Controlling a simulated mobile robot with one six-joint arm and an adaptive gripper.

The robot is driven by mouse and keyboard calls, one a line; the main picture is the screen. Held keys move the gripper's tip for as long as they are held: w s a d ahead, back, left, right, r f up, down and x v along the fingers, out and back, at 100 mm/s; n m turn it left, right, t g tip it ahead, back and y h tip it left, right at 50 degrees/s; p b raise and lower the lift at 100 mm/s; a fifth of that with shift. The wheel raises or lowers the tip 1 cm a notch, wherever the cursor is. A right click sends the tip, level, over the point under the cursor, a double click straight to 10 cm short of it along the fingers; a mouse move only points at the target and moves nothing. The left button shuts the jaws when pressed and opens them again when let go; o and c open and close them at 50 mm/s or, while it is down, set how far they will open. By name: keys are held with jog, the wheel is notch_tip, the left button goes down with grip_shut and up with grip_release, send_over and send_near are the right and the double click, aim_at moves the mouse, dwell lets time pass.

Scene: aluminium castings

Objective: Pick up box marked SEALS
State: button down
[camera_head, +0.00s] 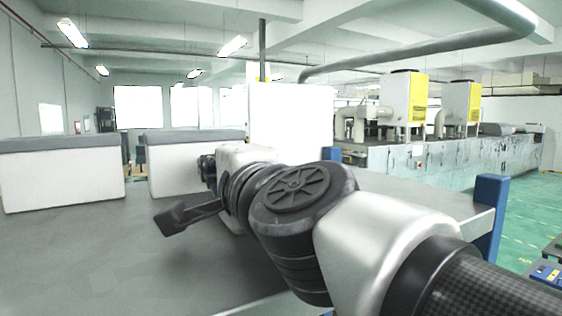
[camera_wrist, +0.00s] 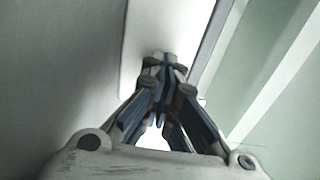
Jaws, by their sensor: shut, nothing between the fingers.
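No lettering SEALS can be read in either view, so I cannot tell which thing is the marked box. In the head view, a white block with a grey top (camera_head: 62,178) stands at the left. A second such block (camera_head: 185,166) stands right of it, partly hidden by my arm. Neither shows a readable marking. My gripper (camera_wrist: 160,60) is shut and empty in the wrist view, its fingertips together in front of a pale surface. In the head view my arm reaches from the lower right towards the middle and hides what lies behind it.
A grey tabletop (camera_head: 75,260) fills the lower left and is mostly bare. A blue post (camera_head: 489,215) rises at the table's right corner. Machines with yellow panels (camera_head: 419,98) stand along the back right. Green floor (camera_head: 535,215) shows at the right.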

jog(key=shift+s+r, duration=0.1)
jog(key=shift+s, duration=0.1)
jog(key=b+x, duration=0.1)
jog(key=x, duration=0.7)
jog(key=shift+w+a, duration=0.1)
jog(key=shift+d, duration=0.2)
